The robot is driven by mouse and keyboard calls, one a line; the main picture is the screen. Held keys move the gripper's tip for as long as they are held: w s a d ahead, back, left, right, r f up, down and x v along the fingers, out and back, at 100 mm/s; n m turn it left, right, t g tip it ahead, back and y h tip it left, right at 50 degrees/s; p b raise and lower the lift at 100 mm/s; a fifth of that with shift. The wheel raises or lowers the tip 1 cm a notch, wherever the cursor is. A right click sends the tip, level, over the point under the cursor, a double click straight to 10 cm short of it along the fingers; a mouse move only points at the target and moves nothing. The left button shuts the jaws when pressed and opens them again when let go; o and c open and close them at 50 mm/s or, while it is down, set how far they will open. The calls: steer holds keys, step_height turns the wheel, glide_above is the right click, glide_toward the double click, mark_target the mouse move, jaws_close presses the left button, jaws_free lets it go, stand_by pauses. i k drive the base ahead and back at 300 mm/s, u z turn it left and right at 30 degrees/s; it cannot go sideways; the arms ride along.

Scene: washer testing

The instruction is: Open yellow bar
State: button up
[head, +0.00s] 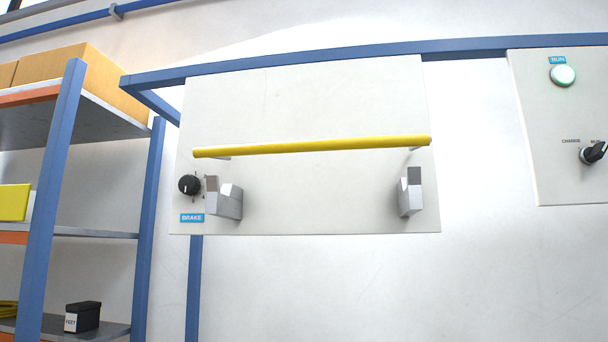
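The yellow bar (312,147) runs nearly level across a pale panel (300,100), its right end slightly higher. Short supports hold it off the panel near each end. Two grey brackets, a left one (226,201) and a right one (409,193), stick out from the panel below the bar. The bar is above both brackets and apart from them. My gripper is not in view.
A black knob (189,185) sits left of the left bracket, above a blue BRAKE label (192,218). Blue-framed shelves (62,200) stand at left.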

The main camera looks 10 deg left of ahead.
mark_target(413, 142)
steer(key=z, duration=0.6)
steer(key=k, duration=0.95)
steer(key=u, duration=0.6)
